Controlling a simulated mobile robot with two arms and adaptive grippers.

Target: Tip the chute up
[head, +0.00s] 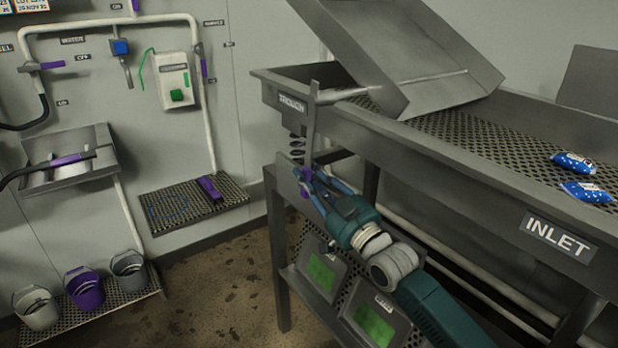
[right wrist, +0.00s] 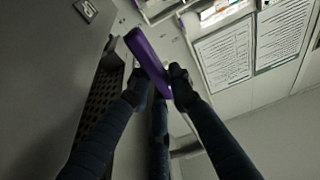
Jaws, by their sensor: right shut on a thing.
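The grey metal chute (head: 405,45) with raised side walls slopes over the far end of the perforated inlet table. A flat lever (head: 312,125) hangs at the table's corner, beside a label that seems to read TROUGH, with a short rod at its top toward the chute. My right gripper (head: 308,183) is shut on the lever's purple handle, below the table edge; the fingers partly hide it. In the right wrist view the purple handle (right wrist: 148,62) lies between the fingertips (right wrist: 158,86). My left gripper is not in view.
Two blue pouches (head: 580,178) lie on the perforated inlet table (head: 470,135). Under it are boxes with green panels (head: 322,272). A wall shelf (head: 190,205), a sink (head: 70,170) and several buckets (head: 86,290) stand left. The floor between is clear.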

